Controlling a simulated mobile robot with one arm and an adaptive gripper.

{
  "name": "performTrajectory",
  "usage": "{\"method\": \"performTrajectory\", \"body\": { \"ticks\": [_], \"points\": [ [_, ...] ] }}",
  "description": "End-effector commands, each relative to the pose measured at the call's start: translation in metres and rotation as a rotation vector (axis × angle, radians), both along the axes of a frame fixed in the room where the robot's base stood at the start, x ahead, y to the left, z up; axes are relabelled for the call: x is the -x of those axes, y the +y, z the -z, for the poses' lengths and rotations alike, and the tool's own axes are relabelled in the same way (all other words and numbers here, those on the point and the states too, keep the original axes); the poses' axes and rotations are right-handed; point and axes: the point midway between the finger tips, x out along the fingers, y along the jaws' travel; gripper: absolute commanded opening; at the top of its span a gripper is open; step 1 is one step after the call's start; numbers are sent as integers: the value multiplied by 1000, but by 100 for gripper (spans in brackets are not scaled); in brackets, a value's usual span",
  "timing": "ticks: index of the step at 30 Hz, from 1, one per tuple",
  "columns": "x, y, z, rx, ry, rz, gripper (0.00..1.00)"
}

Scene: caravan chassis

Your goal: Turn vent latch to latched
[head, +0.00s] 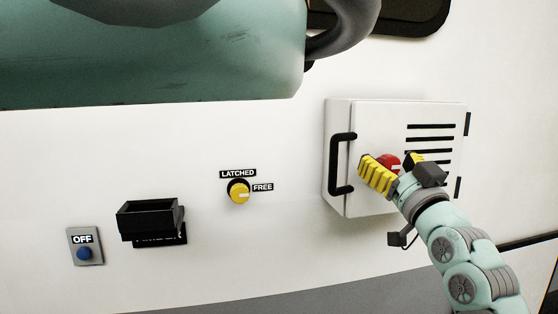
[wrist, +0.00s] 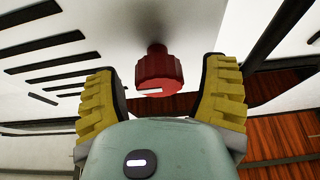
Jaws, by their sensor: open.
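A yellow knob (head: 238,191) on the white wall has a LATCHED label (head: 238,174) above it and a FREE label (head: 263,187) to its right. Its pale mark points right, towards FREE. A red knob (head: 388,164) with a white mark is on the front of a white vented box. My gripper (head: 395,170) is at this box, well right of the yellow knob. In the wrist view the red knob (wrist: 158,72) lies between my open yellow-padded fingers, with a gap on each side. The yellow knob is not in the wrist view.
The white box (head: 360,115) juts from the wall, with a black handle (head: 341,164) on its left. A black open holder (head: 151,220) and a blue button (head: 84,253) under an OFF label are at lower left. The wall between yellow knob and box is clear.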

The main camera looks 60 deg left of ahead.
Motion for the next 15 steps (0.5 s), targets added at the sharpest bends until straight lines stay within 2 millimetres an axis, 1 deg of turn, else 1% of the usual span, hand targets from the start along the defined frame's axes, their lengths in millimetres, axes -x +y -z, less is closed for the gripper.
{"method": "performTrajectory", "body": {
  "ticks": [2, 9, 10, 15],
  "points": [
    [0, 3, -1, 2, 1, -3, 72],
    [0, 3, 0, 2, 0, -2, 72],
    [0, 3, 0, 2, 0, -2, 76],
    [0, 3, 0, 2, 0, -2, 58]
  ]
}}
